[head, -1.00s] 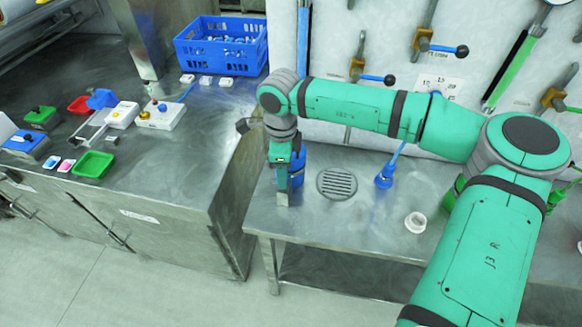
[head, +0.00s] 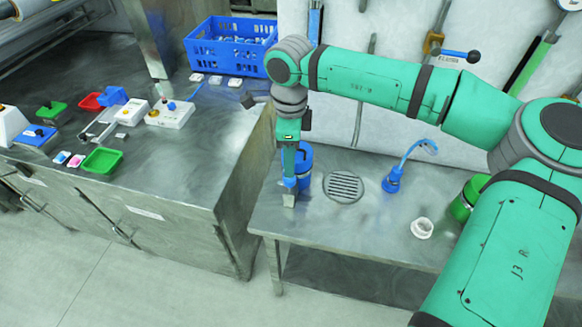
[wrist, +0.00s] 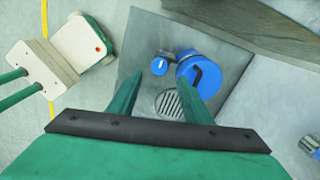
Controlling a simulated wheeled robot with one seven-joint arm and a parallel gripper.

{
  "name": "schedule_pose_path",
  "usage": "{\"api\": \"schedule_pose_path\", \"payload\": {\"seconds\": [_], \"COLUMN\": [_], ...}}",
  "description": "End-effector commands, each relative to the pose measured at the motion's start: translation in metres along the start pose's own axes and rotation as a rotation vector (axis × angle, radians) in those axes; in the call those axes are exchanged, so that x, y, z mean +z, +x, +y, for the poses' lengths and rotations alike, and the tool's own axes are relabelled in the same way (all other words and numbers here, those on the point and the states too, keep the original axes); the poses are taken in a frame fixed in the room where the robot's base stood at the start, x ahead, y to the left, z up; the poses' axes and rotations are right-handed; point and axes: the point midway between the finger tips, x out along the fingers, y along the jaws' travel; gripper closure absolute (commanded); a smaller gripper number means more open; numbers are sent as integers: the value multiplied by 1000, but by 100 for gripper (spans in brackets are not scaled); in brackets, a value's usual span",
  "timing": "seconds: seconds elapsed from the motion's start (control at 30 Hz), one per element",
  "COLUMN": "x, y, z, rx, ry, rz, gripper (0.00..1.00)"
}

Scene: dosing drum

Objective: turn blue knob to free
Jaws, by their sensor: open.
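A small round blue knob (wrist: 159,67) with a white mark shows in the wrist view, just left of a blue drum (wrist: 200,82) with a black bent handle on top. My gripper (wrist: 160,75) is open, its two green fingers apart, with the knob seen between the fingertips. I cannot tell how far below the tips it is. In the head view my gripper (head: 289,203) points down over the left end of the steel bench, and the blue drum (head: 305,160) stands just behind it, partly hidden. The knob is hidden there.
A round drain grate (head: 344,187), a blue hose fitting (head: 392,182), a white ring-shaped cup (head: 422,228) and a green drum (head: 464,203) are on the bench to the right. A left counter (head: 190,160) holds a blue crate (head: 232,57), trays and small boxes.

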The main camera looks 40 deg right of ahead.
Motion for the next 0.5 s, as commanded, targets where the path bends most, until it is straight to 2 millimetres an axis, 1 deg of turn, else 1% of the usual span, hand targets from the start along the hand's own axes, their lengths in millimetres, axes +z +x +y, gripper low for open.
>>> {"api": "schedule_pose_path", "payload": {"seconds": [0.03,0.1,0.2,0.33,0.5], "x": [0,0,0,0,2], "y": [-9,-20,-31,-39,-41], "z": [-1,-1,-1,0,0], "rx": [-2,-1,-1,0,0], "ry": [1,2,1,0,-4], "rz": [1,1,0,0,0], "gripper": [55,55,55,55,55]}}
